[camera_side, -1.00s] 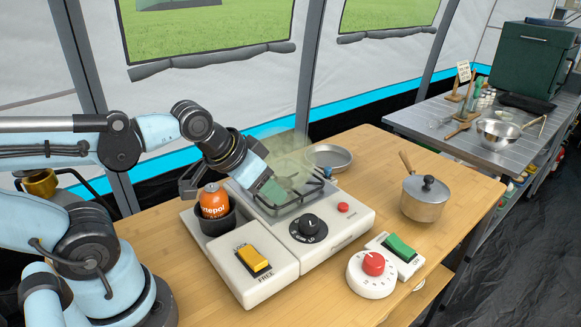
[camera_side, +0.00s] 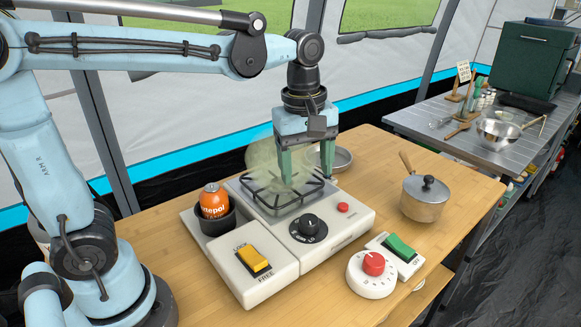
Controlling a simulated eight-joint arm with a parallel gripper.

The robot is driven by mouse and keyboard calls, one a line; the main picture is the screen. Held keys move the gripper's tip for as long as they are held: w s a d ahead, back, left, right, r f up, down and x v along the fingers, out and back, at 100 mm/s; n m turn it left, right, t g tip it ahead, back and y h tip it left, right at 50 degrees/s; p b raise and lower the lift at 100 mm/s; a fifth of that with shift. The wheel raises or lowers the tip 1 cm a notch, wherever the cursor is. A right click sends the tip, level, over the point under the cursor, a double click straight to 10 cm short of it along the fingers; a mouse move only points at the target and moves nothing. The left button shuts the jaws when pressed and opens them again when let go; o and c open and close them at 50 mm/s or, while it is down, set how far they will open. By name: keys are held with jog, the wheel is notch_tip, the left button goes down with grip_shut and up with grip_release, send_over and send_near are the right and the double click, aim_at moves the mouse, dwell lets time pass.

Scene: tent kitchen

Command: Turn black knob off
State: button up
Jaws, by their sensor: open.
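The black knob (camera_side: 308,226) sits on the front face of the white camp stove (camera_side: 345,222), with markings around it. My gripper (camera_side: 307,180) points down above the back right of the stove's burner grate, behind the knob and apart from it. Its two green fingers are spread and nothing shows between them. A pale, see-through haze (camera_side: 268,160) hangs over the grate beside the left finger. The knob is fully in view.
An orange canister (camera_side: 213,200) stands in a dark holder at the stove's left. A yellow switch (camera_side: 253,259), red button (camera_side: 343,207), red dial (camera_side: 373,263) and green switch (camera_side: 398,246) are near the knob. A lidded pot (camera_side: 425,197) stands right; a pan (camera_side: 340,158) lies behind.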

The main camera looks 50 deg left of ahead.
aim_at(308, 218)
jog(key=f, duration=1.2)
jog(key=shift+w+d, duration=0.15)
jog(key=shift+w, duration=0.2)
jog(key=c, duration=1.1)
jog(key=shift+o, duration=0.2)
